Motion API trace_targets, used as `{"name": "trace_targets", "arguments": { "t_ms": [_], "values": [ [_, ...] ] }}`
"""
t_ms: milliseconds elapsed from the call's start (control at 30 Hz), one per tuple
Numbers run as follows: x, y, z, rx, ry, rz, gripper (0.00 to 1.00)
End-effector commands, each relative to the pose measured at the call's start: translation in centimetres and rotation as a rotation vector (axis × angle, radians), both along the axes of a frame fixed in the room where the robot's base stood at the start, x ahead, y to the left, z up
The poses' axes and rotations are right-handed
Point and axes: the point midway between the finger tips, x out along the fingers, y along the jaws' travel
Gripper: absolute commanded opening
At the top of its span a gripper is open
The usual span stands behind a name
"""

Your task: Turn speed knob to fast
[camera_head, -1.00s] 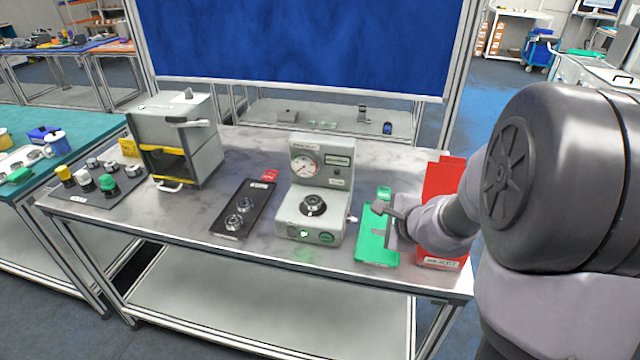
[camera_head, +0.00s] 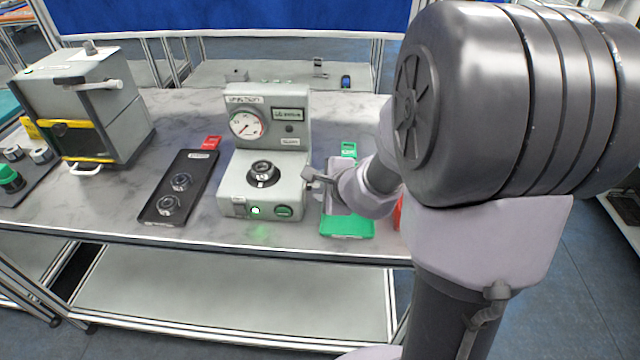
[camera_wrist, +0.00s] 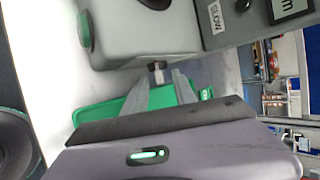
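The grey test station (camera_head: 262,155) stands on the bench with a round gauge, a small display and a black round part on its front ledge. A small side knob (camera_wrist: 158,70) sticks out of its right side and shows in the wrist view; in the head view my gripper (camera_head: 312,178) hides most of it. A label reading SLOW (camera_wrist: 215,17) is on the station's upright part. In the wrist view my gripper (camera_wrist: 160,84) is open, with its fingertips either side of the knob and gaps visible.
A green tray (camera_head: 348,222) lies under my arm, right of the station. A black tray (camera_head: 180,190) with two round parts lies left. A grey box with a lever (camera_head: 85,105) stands further left. A green button (camera_wrist: 84,30) is on the station.

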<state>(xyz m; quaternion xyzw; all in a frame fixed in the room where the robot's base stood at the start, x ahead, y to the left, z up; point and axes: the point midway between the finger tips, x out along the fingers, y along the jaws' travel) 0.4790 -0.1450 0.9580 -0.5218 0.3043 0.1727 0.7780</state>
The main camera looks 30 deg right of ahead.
Motion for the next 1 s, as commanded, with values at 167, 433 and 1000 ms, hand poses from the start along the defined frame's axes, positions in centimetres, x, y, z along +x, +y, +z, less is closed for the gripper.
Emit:
{"name": "trace_targets", "arguments": {
  "t_ms": [167,433,1000],
  "values": [
    [0.0,0.0,0.0,0.0,0.0,0.0,0.09],
    [0.0,0.0,0.0,0.0,0.001,0.0,0.0],
    [0.3,-0.3,2.3,0.159,0.241,0.0,0.0]
  ]
}}
